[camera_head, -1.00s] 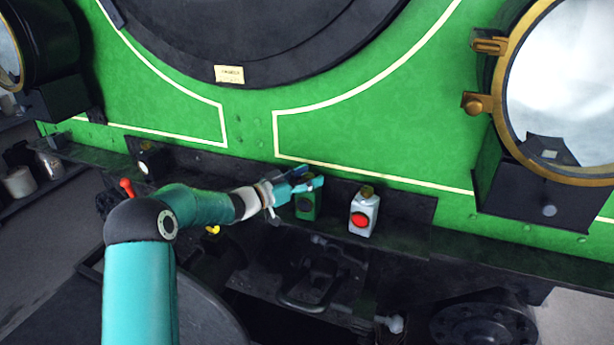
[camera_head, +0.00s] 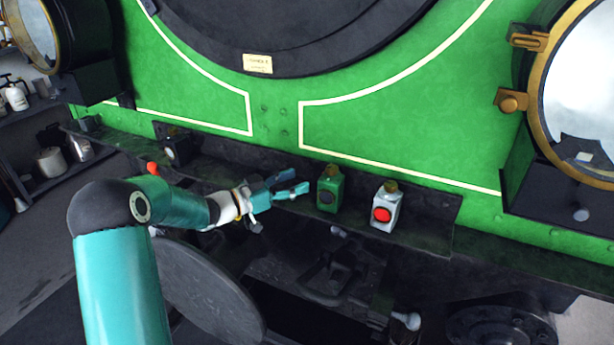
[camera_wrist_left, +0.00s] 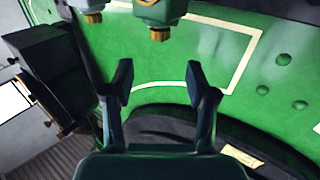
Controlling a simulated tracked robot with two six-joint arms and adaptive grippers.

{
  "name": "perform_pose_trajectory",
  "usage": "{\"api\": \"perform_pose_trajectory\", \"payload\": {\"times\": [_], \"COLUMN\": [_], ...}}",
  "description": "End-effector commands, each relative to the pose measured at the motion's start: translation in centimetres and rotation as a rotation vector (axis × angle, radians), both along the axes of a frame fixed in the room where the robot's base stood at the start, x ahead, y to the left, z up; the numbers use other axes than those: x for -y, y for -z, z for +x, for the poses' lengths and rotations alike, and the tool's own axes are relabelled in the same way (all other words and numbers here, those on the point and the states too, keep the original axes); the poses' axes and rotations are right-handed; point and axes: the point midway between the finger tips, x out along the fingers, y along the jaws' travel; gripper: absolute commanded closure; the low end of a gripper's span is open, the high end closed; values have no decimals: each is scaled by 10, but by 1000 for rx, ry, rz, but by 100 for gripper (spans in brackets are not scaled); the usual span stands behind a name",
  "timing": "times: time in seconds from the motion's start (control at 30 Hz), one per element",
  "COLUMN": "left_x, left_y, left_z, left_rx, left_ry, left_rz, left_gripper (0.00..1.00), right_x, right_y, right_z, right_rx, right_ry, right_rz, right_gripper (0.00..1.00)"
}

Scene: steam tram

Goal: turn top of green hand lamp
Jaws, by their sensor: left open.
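The green hand lamp (camera_head: 328,192) stands upright on the dark ledge at the front of the green engine, with a brass top (camera_head: 331,170). My left gripper (camera_head: 299,182) is open and empty, just left of the lamp and apart from it. In the left wrist view the picture is upside down. There the green lamp (camera_wrist_left: 160,10) hangs in from the top edge, its brass top (camera_wrist_left: 159,34) ahead of the open fingers (camera_wrist_left: 157,75); the rest of the lamp is cut off. My right gripper is not in view.
A white lamp with a red lens (camera_head: 386,210) stands close to the right of the green one. A black lamp (camera_head: 176,147) stands farther left on the ledge (camera_head: 430,225). Large brass-rimmed headlamps (camera_head: 536,95) flank the green front. The ledge between the black and green lamps is clear.

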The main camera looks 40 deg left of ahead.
Motion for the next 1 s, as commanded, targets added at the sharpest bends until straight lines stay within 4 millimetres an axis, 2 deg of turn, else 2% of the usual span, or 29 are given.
{"api": "perform_pose_trajectory", "payload": {"times": [0.4, 0.53, 0.7, 0.8, 0.87, 1.0], "left_x": [-2, -5, -39, -49, -46, -13], "left_y": [0, 2, 18, 25, 29, 38], "left_z": [-6, -5, -3, -10, -15, -37], "left_rx": [0, 10, -10, -41, -67, -118], "left_ry": [0, -13, -228, -384, -465, -583], "left_rz": [1, 57, 135, 156, 157, 107], "left_gripper": [43, 43, 43, 43, 43, 43], "right_x": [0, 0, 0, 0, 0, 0], "right_y": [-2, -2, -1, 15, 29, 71], "right_z": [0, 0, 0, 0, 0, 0], "right_rx": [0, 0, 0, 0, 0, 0], "right_ry": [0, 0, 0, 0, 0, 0], "right_rz": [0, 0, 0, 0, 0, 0], "right_gripper": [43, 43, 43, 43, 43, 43]}}
